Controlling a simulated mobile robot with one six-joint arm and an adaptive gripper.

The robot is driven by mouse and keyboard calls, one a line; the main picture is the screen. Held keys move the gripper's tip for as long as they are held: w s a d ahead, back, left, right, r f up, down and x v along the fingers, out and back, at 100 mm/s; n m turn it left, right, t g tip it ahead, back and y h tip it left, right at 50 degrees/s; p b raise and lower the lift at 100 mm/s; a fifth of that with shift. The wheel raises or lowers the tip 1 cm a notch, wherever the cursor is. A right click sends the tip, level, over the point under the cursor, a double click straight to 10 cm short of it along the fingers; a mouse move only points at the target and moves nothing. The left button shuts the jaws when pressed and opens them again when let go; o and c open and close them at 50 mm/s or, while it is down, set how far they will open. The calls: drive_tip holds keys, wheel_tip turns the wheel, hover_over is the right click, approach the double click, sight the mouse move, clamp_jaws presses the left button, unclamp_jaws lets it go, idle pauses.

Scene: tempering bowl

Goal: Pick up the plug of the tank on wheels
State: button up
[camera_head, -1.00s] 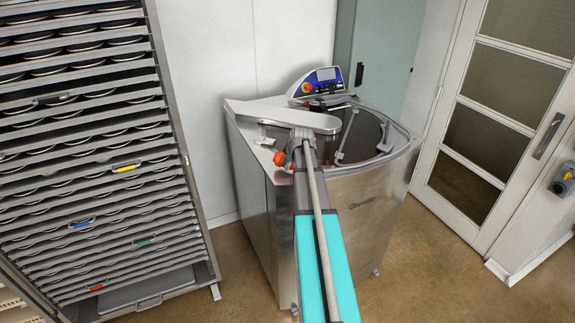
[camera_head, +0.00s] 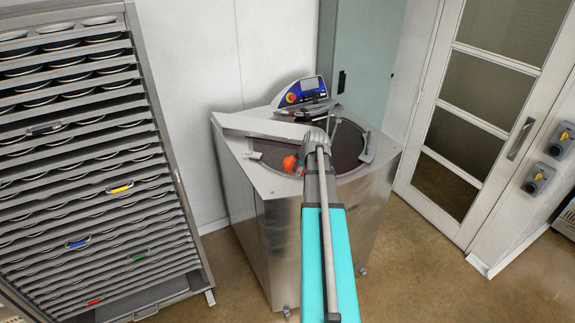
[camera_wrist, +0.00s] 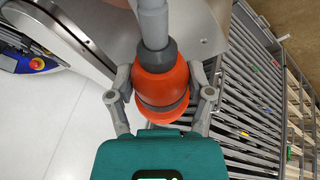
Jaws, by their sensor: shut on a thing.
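The orange plug (camera_wrist: 162,84) fills the middle of the wrist view, with a dark grey collar and a thick grey cable running up from it. My gripper (camera_wrist: 163,92) is shut on the plug, one finger on each side. In the head view the plug (camera_head: 291,163) shows as a small orange shape at the end of my arm, over the tank's top. The tank on wheels (camera_head: 285,240) is a steel body with a round dark opening and a control panel (camera_head: 302,91). My arm hides part of its front and top.
A tall rack (camera_head: 95,190) of trays with coloured handles stands at the left. A white glazed door (camera_head: 480,130) and wall switches (camera_head: 538,178) are at the right. Brown floor (camera_head: 415,265) is clear between the tank and the door.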

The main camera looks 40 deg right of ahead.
drive_tip(key=shift+s+d+r+p, duration=0.25)
drive_tip(key=shift+s+r, duration=0.1)
drive_tip(key=shift+s, duration=0.4)
drive_tip(key=shift+s+d+r+p, duration=0.2)
drive_tip(key=shift+s+r, duration=0.15)
drive_tip(key=shift+s, duration=0.35)
drive_tip(key=shift+f, duration=0.15)
